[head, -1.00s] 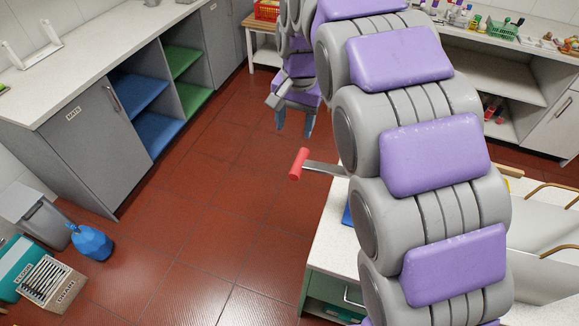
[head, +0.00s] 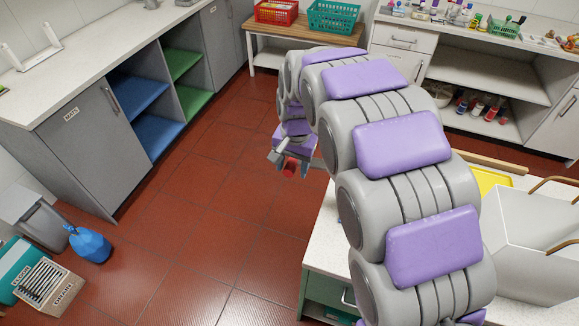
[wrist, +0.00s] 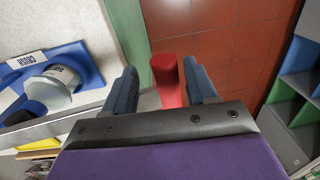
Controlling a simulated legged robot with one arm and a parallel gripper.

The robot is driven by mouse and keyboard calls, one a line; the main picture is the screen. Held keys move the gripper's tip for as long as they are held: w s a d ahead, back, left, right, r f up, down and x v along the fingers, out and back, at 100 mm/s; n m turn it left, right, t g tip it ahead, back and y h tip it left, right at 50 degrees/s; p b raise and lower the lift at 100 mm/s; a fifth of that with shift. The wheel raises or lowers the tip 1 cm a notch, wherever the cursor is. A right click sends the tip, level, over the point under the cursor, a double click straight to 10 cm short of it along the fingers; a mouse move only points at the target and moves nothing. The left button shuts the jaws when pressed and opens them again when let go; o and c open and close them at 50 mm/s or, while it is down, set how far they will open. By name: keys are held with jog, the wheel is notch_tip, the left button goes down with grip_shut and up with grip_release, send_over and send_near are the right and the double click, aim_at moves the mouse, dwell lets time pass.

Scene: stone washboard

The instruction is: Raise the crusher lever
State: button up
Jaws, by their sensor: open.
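The crusher lever's red grip (head: 290,169) sticks out past the left edge of the white-topped counter, on a grey bar. In the wrist view the red grip (wrist: 166,75) stands between the two blue-grey fingers, closer to the right one. My gripper (wrist: 160,84) is open around it, with a visible gap at the left finger; contact at the right finger is unclear. In the head view my gripper (head: 284,158) is at the grip and partly covers it. The crusher body is hidden behind my arm in the head view.
The white-topped counter (head: 322,225) carries a yellow tray (head: 490,180) and a grey-white bin (head: 535,235). In the wrist view, a blue tray (wrist: 85,60) with a labelled grey-white object lies left of the gripper. Red-tiled floor (head: 200,230) is open to the left.

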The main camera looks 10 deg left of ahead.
jog(key=shift+d+f, duration=0.15)
jog(key=shift+d, duration=0.05)
jog(key=shift+a+f, duration=0.1)
jog(key=shift+a, duration=0.4)
jog(key=shift+a+f, duration=0.1)
jog(key=shift+a, duration=0.4)
jog(key=c, duration=0.3)
jog(key=shift+d, duration=0.6)
jog(key=c, duration=0.4)
jog(key=shift+a, duration=0.15)
grip_shut()
